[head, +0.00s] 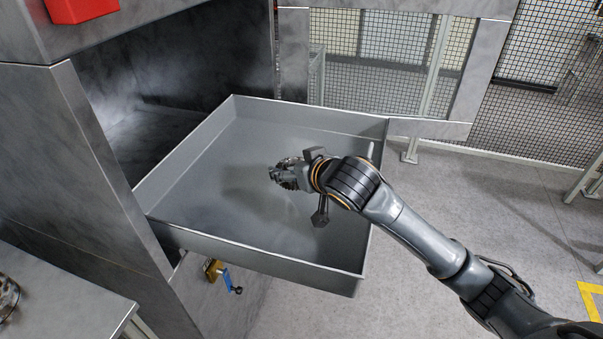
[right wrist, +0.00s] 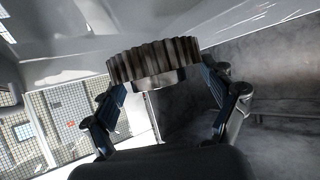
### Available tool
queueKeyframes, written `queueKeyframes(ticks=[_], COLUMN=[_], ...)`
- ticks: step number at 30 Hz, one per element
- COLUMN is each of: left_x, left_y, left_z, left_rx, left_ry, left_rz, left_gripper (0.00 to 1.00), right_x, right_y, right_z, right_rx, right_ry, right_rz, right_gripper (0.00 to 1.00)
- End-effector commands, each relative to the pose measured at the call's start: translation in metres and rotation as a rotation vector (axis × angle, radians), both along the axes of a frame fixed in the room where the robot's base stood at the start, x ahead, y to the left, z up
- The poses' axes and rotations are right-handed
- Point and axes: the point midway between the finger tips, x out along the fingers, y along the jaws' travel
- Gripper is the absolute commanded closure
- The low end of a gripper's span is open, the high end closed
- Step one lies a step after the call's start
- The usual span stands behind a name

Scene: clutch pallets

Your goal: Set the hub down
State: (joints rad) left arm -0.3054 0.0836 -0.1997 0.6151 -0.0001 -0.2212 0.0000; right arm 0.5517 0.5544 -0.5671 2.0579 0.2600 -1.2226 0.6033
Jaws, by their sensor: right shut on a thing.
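The hub is a dark metal, gear-toothed ring with a smaller collar. In the right wrist view the hub (right wrist: 160,62) sits between the two fingers of my right gripper (right wrist: 166,84), which is shut on it. In the head view the right gripper (head: 284,173) is over the middle of a grey metal tray (head: 250,251), with the hub's toothed edge (head: 288,184) partly showing and the rest hidden by the gripper. I cannot tell whether the hub touches the tray floor. My left gripper is not in view.
The tray juts from a grey cabinet (head: 85,160) and has low walls; its floor looks empty around the gripper. A table (head: 60,300) at lower left carries a metal part (head: 8,296). A red box (head: 80,9) sits above. Mesh fencing (head: 545,90) stands behind.

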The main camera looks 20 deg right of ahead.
Motion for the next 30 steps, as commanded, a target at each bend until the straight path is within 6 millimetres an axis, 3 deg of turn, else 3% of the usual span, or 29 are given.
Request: queueKeyframes(ticks=[5, 12, 21, 30], left_x=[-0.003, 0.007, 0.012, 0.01], left_y=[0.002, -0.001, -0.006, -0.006], left_z=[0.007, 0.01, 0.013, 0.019], left_rx=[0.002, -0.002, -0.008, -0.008], left_ry=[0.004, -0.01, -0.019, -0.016], left_rz=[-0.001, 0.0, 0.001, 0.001], left_gripper=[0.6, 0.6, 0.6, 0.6], right_x=[0.038, 0.066, 0.08, 0.079], right_y=[-0.022, -0.037, -0.044, -0.043], right_z=[-0.014, -0.056, -0.078, -0.105], right_rx=[-0.001, -0.001, 0.0, -0.001], right_ry=[-0.003, -0.004, -0.003, -0.006], right_rz=[-0.004, 0.0, 0.0, 0.003], right_gripper=[0.75, 0.75, 0.75, 0.75])
